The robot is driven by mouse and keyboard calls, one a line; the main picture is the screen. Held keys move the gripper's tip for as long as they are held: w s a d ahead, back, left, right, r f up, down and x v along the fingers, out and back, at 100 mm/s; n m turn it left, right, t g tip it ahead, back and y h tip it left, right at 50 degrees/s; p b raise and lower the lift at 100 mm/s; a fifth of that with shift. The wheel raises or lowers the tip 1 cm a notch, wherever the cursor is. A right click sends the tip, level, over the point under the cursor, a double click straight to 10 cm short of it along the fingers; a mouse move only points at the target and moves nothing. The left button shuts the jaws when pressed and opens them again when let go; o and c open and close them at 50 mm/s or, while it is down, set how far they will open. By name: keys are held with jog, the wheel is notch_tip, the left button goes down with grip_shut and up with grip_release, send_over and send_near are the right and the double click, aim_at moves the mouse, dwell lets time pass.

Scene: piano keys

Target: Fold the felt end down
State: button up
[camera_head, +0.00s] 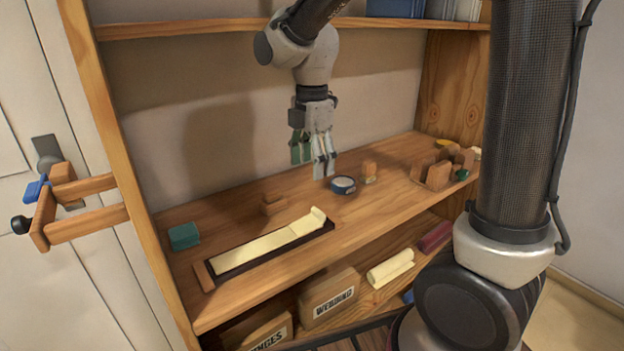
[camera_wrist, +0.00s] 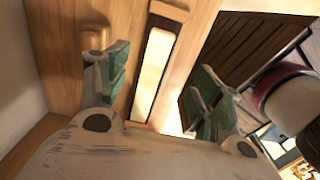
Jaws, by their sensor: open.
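A long cream felt strip (camera_head: 268,243) lies in a dark, shallow bed (camera_head: 228,274) on the wooden shelf top. Its right end (camera_head: 317,214) is turned up, standing above the bed. My gripper (camera_head: 312,168) is open and empty, pointing down, above and behind that raised end and clear of it. In the wrist view, the felt (camera_wrist: 153,72) runs between my two green-padded fingers (camera_wrist: 163,62), well below them.
Wooden pieces (camera_head: 440,172) crowd the right. An upper shelf (camera_head: 190,29) runs behind my arm.

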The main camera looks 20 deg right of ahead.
jog(key=shift+r, duration=0.35)
